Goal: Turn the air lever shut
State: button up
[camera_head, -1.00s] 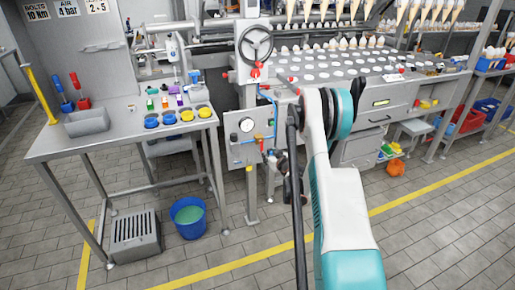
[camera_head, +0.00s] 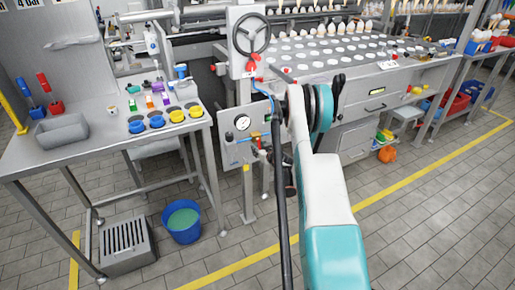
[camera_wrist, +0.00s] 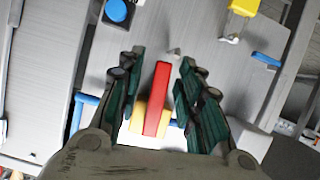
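The air lever (camera_wrist: 157,98) is a red bar in the wrist view, with a yellow body (camera_wrist: 137,121) under it. My gripper (camera_wrist: 161,60) is open, with one dark green finger on each side of the lever. Gaps show between the lever and both fingers. In the head view my arm reaches the grey panel with the round pressure gauge (camera_head: 242,123). The gripper there is small, dark and partly hidden by my arm, and the lever is hard to make out.
A handwheel (camera_head: 251,34) stands above the panel. At left is a metal table (camera_head: 95,158) with cups and a grey bin. A blue bucket (camera_head: 182,222) and a slotted grey box (camera_head: 126,242) stand on the floor. Floor at the lower right is clear.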

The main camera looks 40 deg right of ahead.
grip_shut()
jog(key=shift+a+m+y, duration=0.25)
jog(key=shift+m+y, duration=0.15)
grip_release()
